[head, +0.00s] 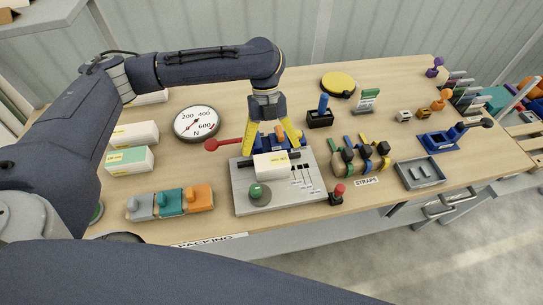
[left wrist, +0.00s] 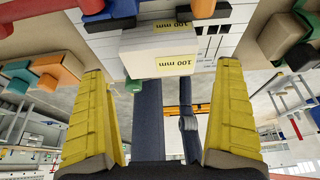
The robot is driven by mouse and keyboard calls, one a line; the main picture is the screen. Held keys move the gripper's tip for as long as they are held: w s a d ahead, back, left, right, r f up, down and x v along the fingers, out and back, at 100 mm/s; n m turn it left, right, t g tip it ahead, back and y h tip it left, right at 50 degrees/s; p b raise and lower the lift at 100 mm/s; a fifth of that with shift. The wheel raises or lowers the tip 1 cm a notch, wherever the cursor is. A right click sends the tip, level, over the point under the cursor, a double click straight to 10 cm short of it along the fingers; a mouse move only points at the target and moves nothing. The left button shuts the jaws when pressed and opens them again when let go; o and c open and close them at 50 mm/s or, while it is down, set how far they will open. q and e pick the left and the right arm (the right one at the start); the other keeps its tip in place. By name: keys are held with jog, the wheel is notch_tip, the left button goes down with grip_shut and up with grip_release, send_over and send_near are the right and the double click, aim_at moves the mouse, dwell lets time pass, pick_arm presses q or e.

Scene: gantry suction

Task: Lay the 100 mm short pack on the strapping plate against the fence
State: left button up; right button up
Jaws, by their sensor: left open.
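The 100 mm short pack is a white box (head: 271,168) with yellow "100 mm" labels, which also shows in the left wrist view (left wrist: 150,58). It lies on the grey strapping plate (head: 243,183), in front of a dark bar (head: 245,163) that looks like the fence. The bar shows to both sides of the pack; I cannot tell whether they touch. My left gripper (head: 274,137) is open above and behind the pack. Its yellow fingers (left wrist: 165,75) are spread wider than the pack, which appears just beyond their tips and not gripped. My right gripper is not in view.
A green knob (head: 258,190) stands at the plate's front left, and a red button (head: 338,193) at its right. Strap rolls (head: 360,158) are to the right. More packs (head: 130,160), a dial (head: 197,123) and coloured blocks (head: 170,202) are to the left.

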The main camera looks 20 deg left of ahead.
pick_arm(q)
jog(key=v, duration=0.7)
jog(key=shift+w+r, duration=0.1)
